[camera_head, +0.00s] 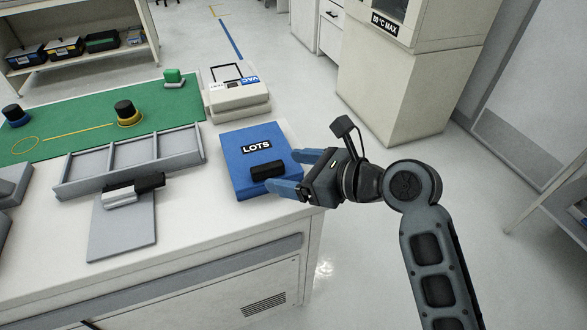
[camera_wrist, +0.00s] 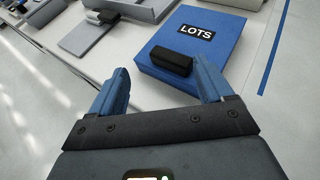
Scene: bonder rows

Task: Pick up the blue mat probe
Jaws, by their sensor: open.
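A small black block, which looks like the probe (camera_head: 268,170), lies on the flat blue slab labelled LOTS (camera_head: 240,145), near its front right edge. In the wrist view the black probe (camera_wrist: 171,62) lies on the near edge of the blue slab (camera_wrist: 215,58), ahead of the gap between my fingers. My gripper (camera_head: 288,171) is open and empty, its blue fingers pointing left at the slab's right edge. In the head view the near fingertip shows just below the probe and the far one to its upper right. Contact cannot be told.
A grey pad (camera_head: 122,228) with a black block and a silver block lies left, before a grey divided tray (camera_head: 130,158). A green mat (camera_head: 70,120) bears a blue-based knob and a yellow-based knob. A white VAC device (camera_head: 237,95) stands behind the slab.

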